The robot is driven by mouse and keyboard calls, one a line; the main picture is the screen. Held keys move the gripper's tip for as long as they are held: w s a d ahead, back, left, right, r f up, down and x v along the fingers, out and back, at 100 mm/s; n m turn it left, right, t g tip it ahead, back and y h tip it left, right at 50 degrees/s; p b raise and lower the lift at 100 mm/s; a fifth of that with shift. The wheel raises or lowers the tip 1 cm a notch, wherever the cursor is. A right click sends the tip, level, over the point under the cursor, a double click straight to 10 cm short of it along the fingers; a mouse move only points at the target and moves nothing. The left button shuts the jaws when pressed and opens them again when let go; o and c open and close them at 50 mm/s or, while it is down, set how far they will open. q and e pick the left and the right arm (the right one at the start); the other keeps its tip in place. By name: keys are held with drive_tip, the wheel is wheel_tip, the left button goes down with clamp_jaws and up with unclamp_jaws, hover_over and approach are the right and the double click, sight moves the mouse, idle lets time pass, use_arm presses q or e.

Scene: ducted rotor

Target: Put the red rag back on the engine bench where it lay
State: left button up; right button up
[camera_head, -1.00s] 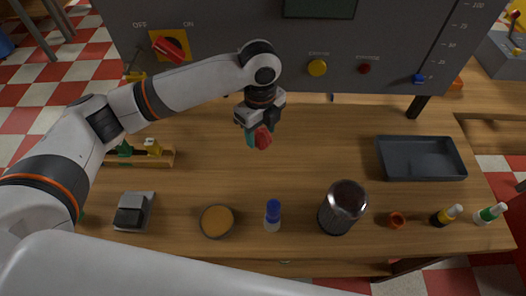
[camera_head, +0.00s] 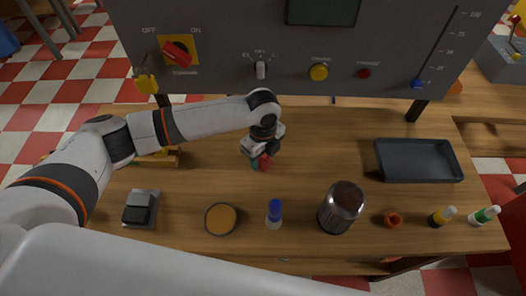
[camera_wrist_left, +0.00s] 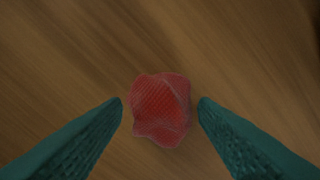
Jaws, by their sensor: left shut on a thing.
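The crumpled red rag (camera_head: 265,163) is in the fingers of my left gripper (camera_head: 260,165), over the middle of the wooden engine bench (camera_head: 320,150). In the left wrist view the rag (camera_wrist_left: 160,108) lies between the two teal fingertips of the gripper (camera_wrist_left: 161,103), with bench wood behind it. My left gripper is shut on the rag and points down. I cannot tell whether the rag touches the bench top. My right gripper is not in view.
A grey control panel (camera_head: 225,60) stands along the back. A dark tray (camera_head: 418,160) is at the right. A metal cylinder (camera_head: 341,207), blue-capped bottle (camera_head: 274,214), round tin (camera_head: 221,219) and small bottles line the front. Bench around the gripper is clear.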

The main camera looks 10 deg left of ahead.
use_arm(q)
drive_tip(key=o, duration=0.9)
drive_tip(key=shift+f+b, duration=0.15)
drive_tip(key=shift+b, duration=0.15)
drive_tip(key=shift+f+b, duration=0.25)
drive_tip(key=shift+b, duration=0.25)
drive_tip(key=r, duration=0.3)
drive_tip(key=r+b, duration=0.1)
drive_tip(key=r, duration=0.1)
drive_tip(key=shift+a+r, duration=0.15)
drive_tip(key=shift+a, duration=0.25)
wheel_tip(320, 180, up, 7)
drive_tip(key=shift+s+r+b, duration=0.1)
drive_tip(key=shift+s+b, duration=0.05)
drive_tip(key=shift+b, duration=0.25)
